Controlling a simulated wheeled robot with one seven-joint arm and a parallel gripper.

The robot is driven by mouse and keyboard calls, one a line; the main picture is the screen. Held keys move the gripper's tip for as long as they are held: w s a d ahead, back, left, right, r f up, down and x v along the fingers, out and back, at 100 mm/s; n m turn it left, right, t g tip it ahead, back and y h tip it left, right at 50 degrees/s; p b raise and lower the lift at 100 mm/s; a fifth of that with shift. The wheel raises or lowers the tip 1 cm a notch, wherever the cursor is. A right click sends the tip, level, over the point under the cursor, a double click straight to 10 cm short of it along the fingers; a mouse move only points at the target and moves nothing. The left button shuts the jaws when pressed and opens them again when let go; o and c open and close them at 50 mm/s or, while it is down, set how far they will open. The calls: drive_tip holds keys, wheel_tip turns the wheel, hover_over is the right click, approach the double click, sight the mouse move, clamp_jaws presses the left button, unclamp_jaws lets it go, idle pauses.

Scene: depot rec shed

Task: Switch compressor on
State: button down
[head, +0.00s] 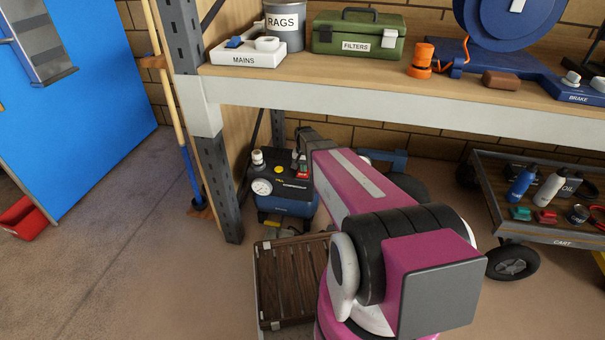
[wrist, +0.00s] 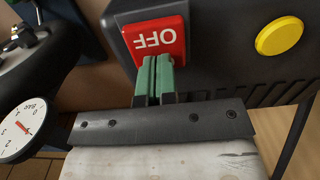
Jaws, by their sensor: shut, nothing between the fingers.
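The compressor (head: 286,204) is a dark blue and black unit on the floor under the bench, behind my arm in the head view. Its round white gauge (wrist: 24,130) is at the left in the wrist view. A red switch face marked OFF (wrist: 158,38) shows upside down on the compressor's dark panel. A round yellow button (wrist: 280,36) is to its right. My gripper (wrist: 154,62) has its green fingers shut together with nothing between them. The fingertips overlap the lower part of the red face; I cannot tell whether they touch it.
A bench shelf (head: 390,105) with a grey post (head: 215,170) stands above and left of the compressor. A slatted wooden pallet (head: 285,275) lies in front. A cart (head: 550,230) with bottles is at the right. A white MAINS box (head: 245,55) sits on the bench.

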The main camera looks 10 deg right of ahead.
drive_tip(key=shift+r, duration=3.45)
drive_tip(key=s+r+n, duration=0.2)
drive_tip(key=s+r, duration=0.1)
drive_tip(key=s, duration=0.8)
drive_tip(key=s+r+n, duration=0.2)
drive_tip(key=s+r, duration=0.1)
drive_tip(key=s, duration=0.8)
drive_tip(key=shift+s+n, duration=0.15)
drive_tip(key=shift+n, duration=0.15)
